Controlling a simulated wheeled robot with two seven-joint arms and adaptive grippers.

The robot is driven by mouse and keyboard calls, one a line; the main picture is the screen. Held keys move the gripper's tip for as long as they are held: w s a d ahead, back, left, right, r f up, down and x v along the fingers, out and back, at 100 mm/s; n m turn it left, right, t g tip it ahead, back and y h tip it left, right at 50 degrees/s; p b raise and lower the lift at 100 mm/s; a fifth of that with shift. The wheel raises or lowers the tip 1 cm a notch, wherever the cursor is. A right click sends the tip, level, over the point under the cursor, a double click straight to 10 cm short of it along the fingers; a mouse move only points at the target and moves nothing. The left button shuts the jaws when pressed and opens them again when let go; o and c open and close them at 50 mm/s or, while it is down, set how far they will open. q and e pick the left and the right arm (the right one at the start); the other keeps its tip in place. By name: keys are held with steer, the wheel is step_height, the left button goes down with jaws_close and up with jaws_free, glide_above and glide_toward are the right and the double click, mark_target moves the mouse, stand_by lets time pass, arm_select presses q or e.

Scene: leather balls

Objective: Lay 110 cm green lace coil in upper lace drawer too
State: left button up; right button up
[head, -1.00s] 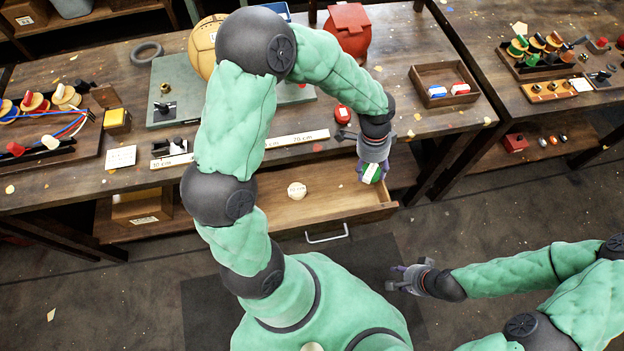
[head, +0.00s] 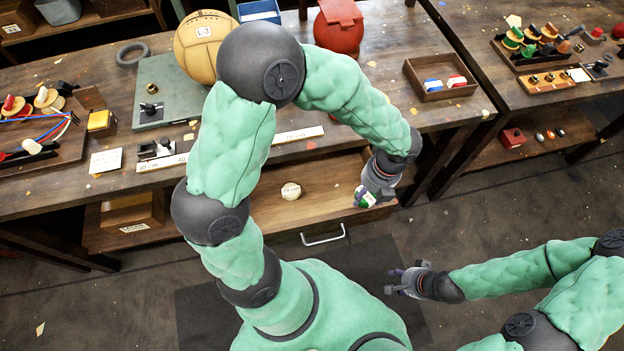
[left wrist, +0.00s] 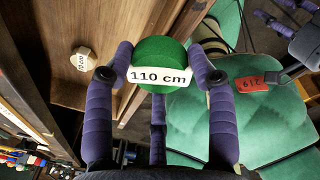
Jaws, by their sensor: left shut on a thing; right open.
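The green lace coil (head: 366,199) carries a white label, which reads 110 cm in the left wrist view (left wrist: 158,52). My left gripper (head: 370,195) is shut on it, with one finger on each side. The coil is over the right end of the open drawer (head: 325,180), near its front corner; I cannot tell how high above the drawer floor. A cream coil (head: 291,191) lies inside the drawer; its label reads 70 cm in the left wrist view (left wrist: 84,60). My right gripper (head: 392,283) is open and empty, low in front of the drawer.
The workbench top (head: 390,60) is above and behind the drawer, with a length scale (head: 298,134) along its front edge. A tray with blue and red coils (head: 440,78) stands at the right. The drawer floor around the cream coil is clear.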

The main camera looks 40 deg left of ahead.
arm_select(q)
steer(key=w+a+f+b, duration=0.2)
steer(key=a+f+b, duration=0.15)
steer(key=a, duration=0.45)
steer(key=b, duration=0.3)
glide_above(328, 186)
steer(key=f, duration=0.3)
steer(key=d+f, duration=0.1)
steer(key=f, duration=0.1)
steer(key=shift+f, duration=0.25)
steer(key=shift+w+a+f, duration=0.1)
steer(key=shift+a+f, duration=0.1)
steer(key=shift+f, duration=0.05)
steer(key=f+b, duration=0.2)
steer(key=f, duration=0.1)
steer(key=shift+a+f, duration=0.2)
steer(key=shift+f, duration=0.1)
steer(key=shift+r, duration=0.1)
steer(key=o, duration=0.9)
